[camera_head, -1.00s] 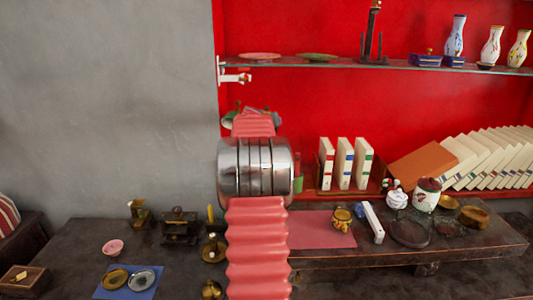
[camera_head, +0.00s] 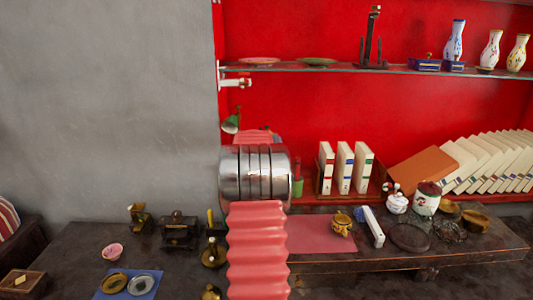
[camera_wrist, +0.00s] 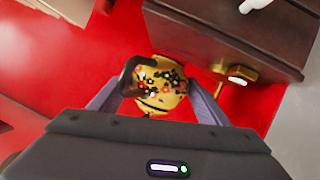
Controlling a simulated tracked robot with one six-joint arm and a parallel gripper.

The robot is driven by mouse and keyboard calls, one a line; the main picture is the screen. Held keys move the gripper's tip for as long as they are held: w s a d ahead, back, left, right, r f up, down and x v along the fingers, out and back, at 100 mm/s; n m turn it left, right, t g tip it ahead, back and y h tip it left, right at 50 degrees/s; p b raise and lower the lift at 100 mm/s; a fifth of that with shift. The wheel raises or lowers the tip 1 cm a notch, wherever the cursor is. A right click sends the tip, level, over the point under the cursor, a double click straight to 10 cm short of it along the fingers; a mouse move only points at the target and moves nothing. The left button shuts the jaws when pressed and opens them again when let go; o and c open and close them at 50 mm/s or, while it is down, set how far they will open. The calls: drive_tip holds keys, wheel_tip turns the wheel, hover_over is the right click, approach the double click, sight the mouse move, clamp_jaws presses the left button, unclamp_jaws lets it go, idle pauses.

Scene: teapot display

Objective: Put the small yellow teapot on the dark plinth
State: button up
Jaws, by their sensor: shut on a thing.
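In the wrist view, a small yellow teapot (camera_wrist: 168,88) with a dark handle and a dark, red and white flower pattern sits between the fingers of my gripper (camera_wrist: 160,98). The gripper is shut on it. In the head view my own arm hides the gripper and the held teapot. A different small yellow pot (camera_head: 341,223) stands on the red mat (camera_head: 305,236) on the table. I cannot pick out the dark plinth for certain; a dark brown block (camera_wrist: 215,35) with a gold and white fitting shows at the upper right of the wrist view.
The dark table (camera_head: 450,255) holds a white pot (camera_head: 397,203), a lidded jar (camera_head: 426,200) and a round dark plate (camera_head: 410,237). Upright books (camera_head: 344,167) stand behind. Brass and dark pieces stand left of my arm. A glass shelf (camera_head: 400,71) with vases runs above.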

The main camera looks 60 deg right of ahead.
drive_tip(key=shift+f, duration=0.15)
drive_tip(key=shift+f, duration=1.7)
drive_tip(key=shift+f, duration=0.1)
drive_tip(key=o, duration=1.3)
drive_tip(key=shift+c, duration=0.2)
drive_tip(key=shift+a+r, duration=0.25)
drive_tip(key=shift+a, duration=0.1)
drive_tip(key=v, duration=1.1)
drive_tip(key=shift+a, duration=0.15)
drive_tip(key=shift+s+f, duration=0.1)
drive_tip(key=shift+s, duration=0.05)
